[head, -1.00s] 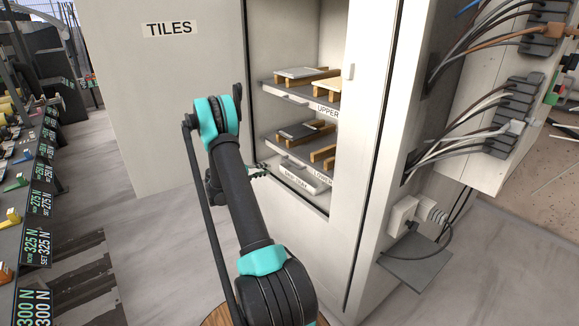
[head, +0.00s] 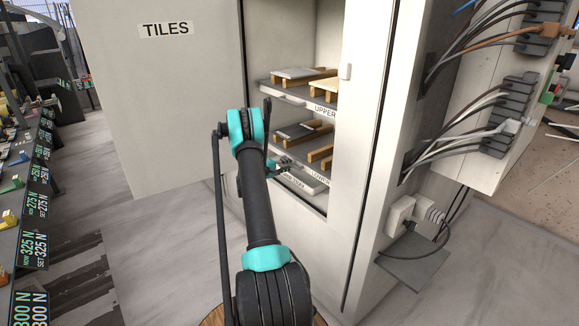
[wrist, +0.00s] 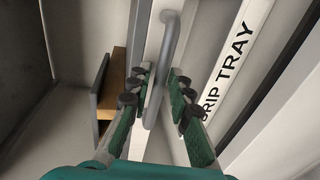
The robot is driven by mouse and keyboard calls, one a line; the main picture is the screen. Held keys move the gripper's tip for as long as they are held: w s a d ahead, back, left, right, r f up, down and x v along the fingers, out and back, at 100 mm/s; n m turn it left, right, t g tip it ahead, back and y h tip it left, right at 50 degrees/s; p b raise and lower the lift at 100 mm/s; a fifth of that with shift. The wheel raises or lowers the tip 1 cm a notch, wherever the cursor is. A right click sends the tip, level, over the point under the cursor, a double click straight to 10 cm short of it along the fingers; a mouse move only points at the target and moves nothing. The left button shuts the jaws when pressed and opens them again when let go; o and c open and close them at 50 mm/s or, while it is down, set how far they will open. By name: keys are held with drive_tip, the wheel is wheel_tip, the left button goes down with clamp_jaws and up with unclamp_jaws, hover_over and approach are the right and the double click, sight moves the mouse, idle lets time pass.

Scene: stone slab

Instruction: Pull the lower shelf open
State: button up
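The lower shelf (head: 321,173) is in the open cabinet, with wooden battens and a thin slab on it. My gripper (head: 285,167) is in front of its front edge, partly hidden by my arm. In the wrist view, the shelf's pale front strip (wrist: 141,30) carries a grey bar handle (wrist: 167,50). My gripper (wrist: 158,85) is open, its green-padded fingers on either side of the handle. Narrow gaps appear between fingers and bar; contact is unclear.
The drip tray (head: 300,182) lies just below the lower shelf, its label showing in the wrist view. The upper shelf (head: 290,93) is above. The TILES door (head: 165,110) stands at left; cables and a plug (head: 400,212) are at right.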

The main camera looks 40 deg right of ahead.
drive_tip(key=shift+d, duration=0.4)
drive_tip(key=shift+c, duration=0.3)
clamp_jaws()
